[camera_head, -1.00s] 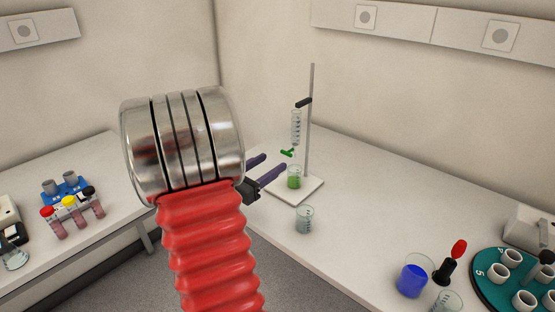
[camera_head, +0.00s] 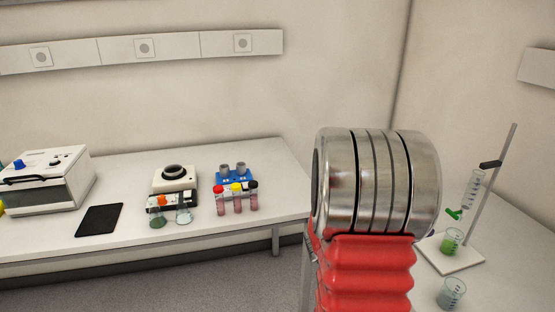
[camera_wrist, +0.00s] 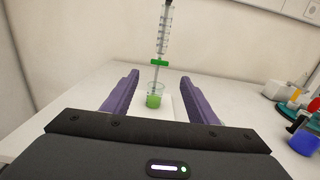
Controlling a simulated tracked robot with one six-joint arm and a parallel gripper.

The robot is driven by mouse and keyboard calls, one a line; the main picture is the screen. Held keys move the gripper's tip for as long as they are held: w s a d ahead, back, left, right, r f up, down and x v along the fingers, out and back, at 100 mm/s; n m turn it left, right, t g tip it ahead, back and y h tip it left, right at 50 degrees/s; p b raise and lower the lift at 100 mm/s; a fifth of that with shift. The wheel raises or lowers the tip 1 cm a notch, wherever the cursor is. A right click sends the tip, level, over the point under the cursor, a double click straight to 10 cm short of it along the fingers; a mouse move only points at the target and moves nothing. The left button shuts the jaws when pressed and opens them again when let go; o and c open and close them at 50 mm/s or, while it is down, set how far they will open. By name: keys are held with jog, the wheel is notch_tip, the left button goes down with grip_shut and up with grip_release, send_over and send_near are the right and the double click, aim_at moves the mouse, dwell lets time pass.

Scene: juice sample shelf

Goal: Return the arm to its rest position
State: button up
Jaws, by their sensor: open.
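My arm fills the middle right of the head view, with a metal joint and red ribbed sleeve; it hides my gripper there. In the wrist view my gripper (camera_wrist: 155,95) shows two purple fingers spread wide apart with nothing held between them. Beyond the fingers, a beaker of green liquid (camera_wrist: 154,97) stands on a white stand base under a burette (camera_wrist: 163,38) with a green stopcock. The same green beaker (camera_head: 452,241) and burette (camera_head: 473,189) are at the right of the head view, beside my arm.
An empty-looking beaker (camera_head: 451,293) stands in front of the stand base (camera_head: 449,260). The left bench holds a white machine (camera_head: 45,180), a black pad (camera_head: 99,220), a small device (camera_head: 174,178) and capped tubes (camera_head: 237,201).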

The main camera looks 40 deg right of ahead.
jog(key=s+a+f+m+g+y, duration=0.2)
jog(key=s+a+f+m+y, duration=0.25)
jog(key=f, duration=0.25)
jog(key=w+a+f+m+t+y, duration=0.1)
jog(key=a+f+m+t+y, duration=0.15)
jog(key=a+m+y, duration=0.6)
jog(key=w+a+r+m+t, duration=0.1)
jog(key=w+a+t, duration=0.1)
jog(key=w+a, duration=0.35)
jog(key=w+a+r+m+t+y, duration=0.1)
jog(key=w+a+t, duration=0.15)
jog(key=a, duration=0.65)
jog(key=w+a+r+m+t, duration=0.1)
jog(key=w+a+t, duration=0.2)
jog(key=a, duration=0.5)
jog(key=a+r+n+t+y, duration=0.1)
jog(key=a+r+t, duration=0.1)
jog(key=a+r, duration=0.2)
jog(key=w+a+r+n+t+y, duration=0.1)
jog(key=a+r, duration=0.3)
jog(key=a, duration=0.5)
jog(key=shift+w+a+r+t+y, duration=0.2)
jog(key=shift+a+t+y, duration=0.15)
jog(key=shift+t, duration=0.45)
jog(key=shift+c, duration=0.4)
